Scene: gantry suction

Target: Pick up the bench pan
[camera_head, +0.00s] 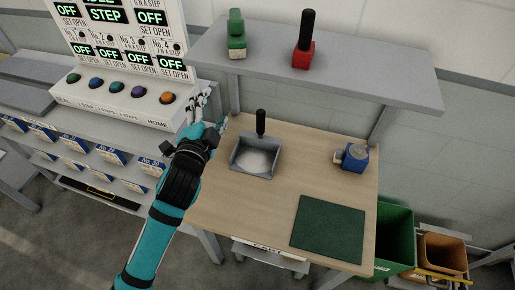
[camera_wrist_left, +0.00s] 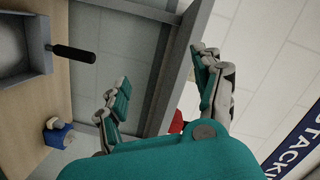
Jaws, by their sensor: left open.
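The bench pan (camera_head: 240,172) is a grey square pan with a black handle (camera_head: 261,123) at its back. It sits on the wooden bench (camera_head: 290,190) and holds some pale material. My left gripper (camera_head: 208,112) is open and empty, up and to the left of the pan, apart from its handle. In the left wrist view, the open fingers (camera_wrist_left: 161,66) have nothing between them. The pan (camera_wrist_left: 40,62) is cut off at the upper left there, its black handle (camera_wrist_left: 74,53) pointing right. My right gripper is not in view.
A grey shelf (camera_head: 380,83) above the bench carries a green item (camera_head: 237,40) and a red block with a black handle (camera_head: 303,55). A blue device (camera_head: 356,156) and green mat (camera_head: 328,228) lie on the bench. A button panel (camera_head: 120,95) stands left.

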